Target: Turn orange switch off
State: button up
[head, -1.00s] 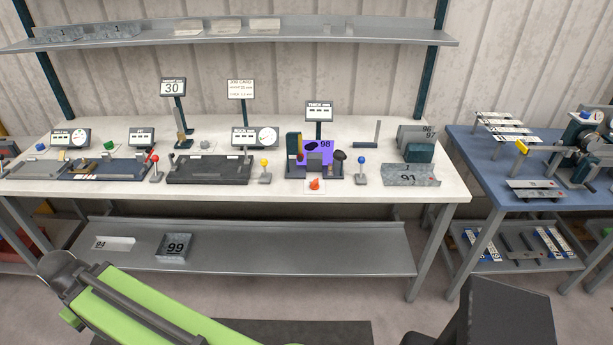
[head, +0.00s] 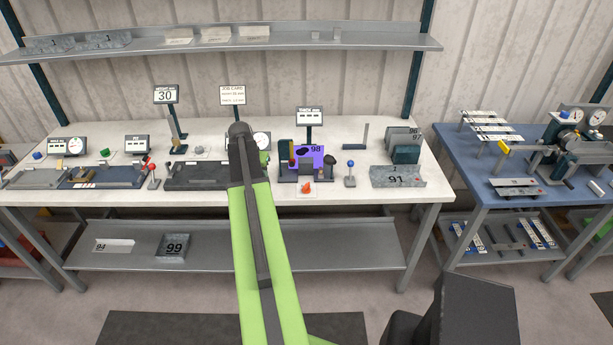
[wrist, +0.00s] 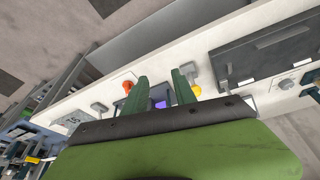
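The orange switch (head: 306,187) is a small orange knob on a pale plate at the front of the white bench, in front of the purple part marked 98 (head: 317,153). In the wrist view the orange switch (wrist: 128,87) shows just left of my left finger. My gripper (wrist: 160,80) has its two green fingers apart with nothing held between them. In the head view my arm reaches over the bench left of the switch and hides most of the gripper. Whether the switch is on or off is too small to tell.
A blue-knobbed lever (head: 350,172) stands right of the switch, and a red-knobbed lever (head: 153,176) farther left. A yellow knob (wrist: 196,90) lies beside my right finger in the wrist view. A metal tray marked 91 (head: 398,177) sits at the bench's right.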

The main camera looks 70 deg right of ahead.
jog(key=s+d+r+m, duration=0.2)
jog(key=s+d+m, duration=0.1)
jog(key=s+d, duration=0.75)
jog(key=b, duration=1.6)
send_near(306, 184)
jog(key=shift+g+h, duration=0.3)
jog(key=shift+g, duration=0.1)
jog(key=x, duration=0.9)
jog(key=shift+w+a+f, duration=0.1)
jog(key=shift+w+a, duration=0.15)
jog(key=shift+a, duration=0.05)
jog(key=shift+p, duration=0.3)
grip_shut()
